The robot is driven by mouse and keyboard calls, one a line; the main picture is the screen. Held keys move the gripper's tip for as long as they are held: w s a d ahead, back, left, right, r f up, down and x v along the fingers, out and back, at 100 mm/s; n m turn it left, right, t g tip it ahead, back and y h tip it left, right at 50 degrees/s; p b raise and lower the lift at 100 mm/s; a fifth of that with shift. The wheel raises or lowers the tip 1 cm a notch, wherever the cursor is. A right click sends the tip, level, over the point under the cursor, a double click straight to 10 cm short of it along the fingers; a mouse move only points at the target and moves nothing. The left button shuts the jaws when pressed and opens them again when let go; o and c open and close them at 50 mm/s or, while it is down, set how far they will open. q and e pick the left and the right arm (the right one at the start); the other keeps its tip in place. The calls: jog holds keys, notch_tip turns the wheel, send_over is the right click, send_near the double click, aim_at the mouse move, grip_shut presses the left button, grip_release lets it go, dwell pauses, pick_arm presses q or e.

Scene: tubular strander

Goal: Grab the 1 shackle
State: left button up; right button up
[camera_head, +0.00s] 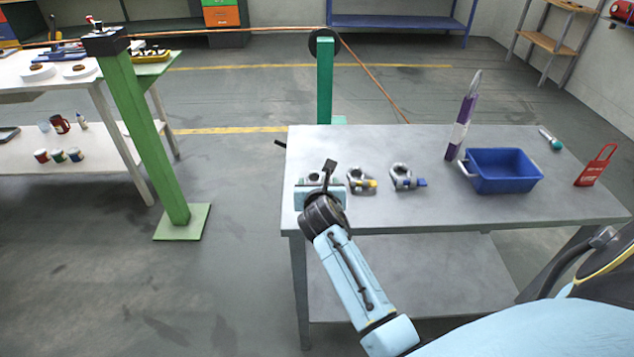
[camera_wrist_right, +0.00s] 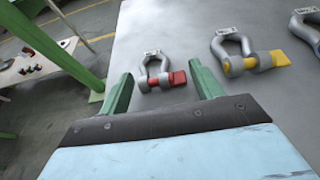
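A grey shackle with a red pin (camera_wrist_right: 164,80) lies on the metal table between the green fingers of my right gripper (camera_wrist_right: 160,72) in the right wrist view. The fingers are open, one on each side, with no clear contact. In the head view my right gripper (camera_head: 320,190) covers most of that shackle. To its right lie a shackle with a yellow pin (camera_head: 360,182) and one with a blue pin (camera_head: 405,179). The yellow-pin shackle also shows in the right wrist view (camera_wrist_right: 244,58). Small tags by the shackles are too small to read. My left gripper is not in view.
The metal table (camera_head: 460,208) also bears a blue bin (camera_head: 503,172), a purple tube (camera_head: 461,127), a red tag (camera_head: 595,167) and a green-handled tool (camera_head: 551,140). A green post (camera_head: 150,140) stands left, beyond a floor gap. The table front is clear.

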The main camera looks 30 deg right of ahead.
jog(key=c, duration=0.8)
